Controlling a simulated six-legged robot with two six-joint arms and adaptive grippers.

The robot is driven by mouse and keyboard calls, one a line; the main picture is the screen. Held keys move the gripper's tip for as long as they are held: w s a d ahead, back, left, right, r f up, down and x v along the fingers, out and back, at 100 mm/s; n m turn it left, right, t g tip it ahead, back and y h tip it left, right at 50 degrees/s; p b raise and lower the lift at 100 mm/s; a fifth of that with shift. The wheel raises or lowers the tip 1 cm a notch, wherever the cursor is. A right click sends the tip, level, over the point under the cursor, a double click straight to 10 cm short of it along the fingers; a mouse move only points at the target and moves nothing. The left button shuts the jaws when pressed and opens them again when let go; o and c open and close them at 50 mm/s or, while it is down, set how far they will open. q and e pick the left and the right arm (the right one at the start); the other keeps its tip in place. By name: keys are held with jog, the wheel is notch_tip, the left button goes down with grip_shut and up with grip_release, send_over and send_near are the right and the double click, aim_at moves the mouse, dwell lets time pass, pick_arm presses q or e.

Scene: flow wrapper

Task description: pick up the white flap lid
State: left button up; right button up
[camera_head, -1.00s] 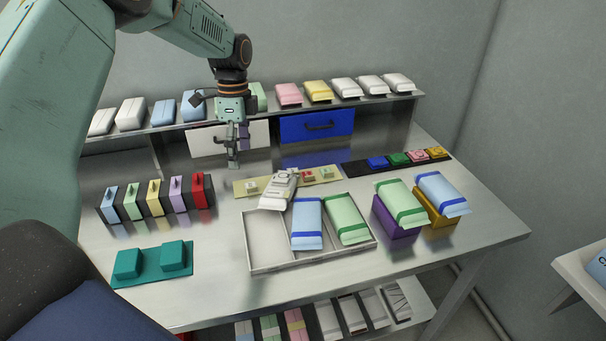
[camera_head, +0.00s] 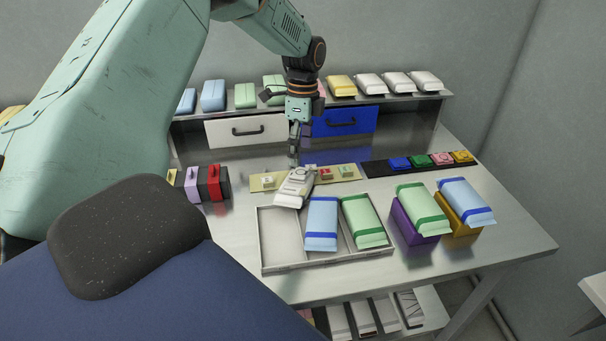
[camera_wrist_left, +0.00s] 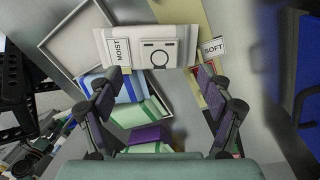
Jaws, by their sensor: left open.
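The white flap lid (camera_head: 294,187) is a pale, flat piece with a raised ring. My left gripper (camera_head: 294,161) is just above and behind the lid, pointing down. In the left wrist view its open fingers (camera_wrist_left: 161,74) are spread to either side of the lid's near edge, with nothing between them gripped. My right gripper is not in view.
The tray also holds a blue pack (camera_head: 321,222) and a green pack (camera_head: 363,221); its left compartment is empty. A beige strip with small blocks (camera_head: 347,171) lies behind. Purple (camera_head: 414,228) and yellow boxes bearing packs stand right. A drawer shelf (camera_head: 247,130) stands at the back.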

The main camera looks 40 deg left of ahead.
aim_at(300, 172)
pick_arm(q)
jog(key=f, duration=0.2)
jog(key=s+f, duration=0.1)
jog(key=f, duration=0.2)
jog(key=shift+w+d, duration=0.25)
jog(key=shift+s+a, duration=0.15)
jog(key=c, duration=0.6)
jog(key=shift+c, duration=1.1)
